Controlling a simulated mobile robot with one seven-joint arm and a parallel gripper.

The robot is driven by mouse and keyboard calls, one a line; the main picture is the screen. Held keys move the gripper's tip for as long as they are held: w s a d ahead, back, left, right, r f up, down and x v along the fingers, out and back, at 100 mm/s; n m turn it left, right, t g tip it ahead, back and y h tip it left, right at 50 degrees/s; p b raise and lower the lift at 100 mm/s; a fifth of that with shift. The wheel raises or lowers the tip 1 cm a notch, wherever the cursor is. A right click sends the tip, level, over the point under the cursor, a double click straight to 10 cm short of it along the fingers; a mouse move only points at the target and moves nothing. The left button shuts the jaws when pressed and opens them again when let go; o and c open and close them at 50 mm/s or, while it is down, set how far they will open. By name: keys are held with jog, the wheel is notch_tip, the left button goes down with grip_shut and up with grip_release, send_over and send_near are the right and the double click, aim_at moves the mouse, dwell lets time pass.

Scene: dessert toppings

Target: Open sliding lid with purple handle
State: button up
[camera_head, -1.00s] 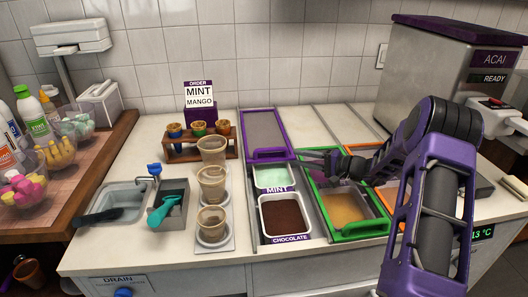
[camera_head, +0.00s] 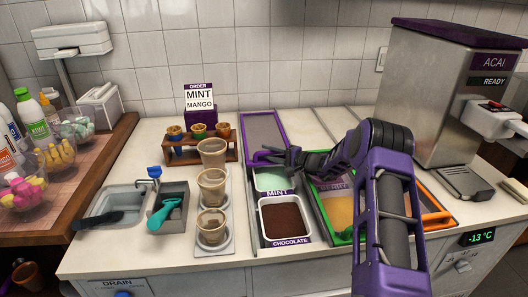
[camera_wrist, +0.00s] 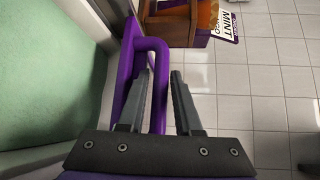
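The purple-framed sliding lid (camera_head: 263,128) lies at the back of the left topping bay. The mint tub (camera_head: 272,180) and chocolate tub (camera_head: 284,219) are uncovered in front of it. My gripper (camera_head: 272,155) is at the lid's front edge and partly covers the purple handle there. In the wrist view, the purple handle (camera_wrist: 158,60) is a loop whose bar passes between my fingers (camera_wrist: 160,74). The left finger is inside the loop and the right finger is outside it. The fingers are apart, with a gap on the right side of the bar.
A green-framed lid (camera_head: 343,238) and an orange-framed one (camera_head: 436,212) are to the right, partly behind my arm. Cups (camera_head: 212,188) stand left of the bay. A cone rack (camera_head: 199,150) and order sign (camera_head: 200,99) stand behind them. The acai machine (camera_head: 445,90) is at the right.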

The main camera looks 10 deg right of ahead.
jog(key=shift+x, duration=1.2)
grip_shut()
dwell(0.6)
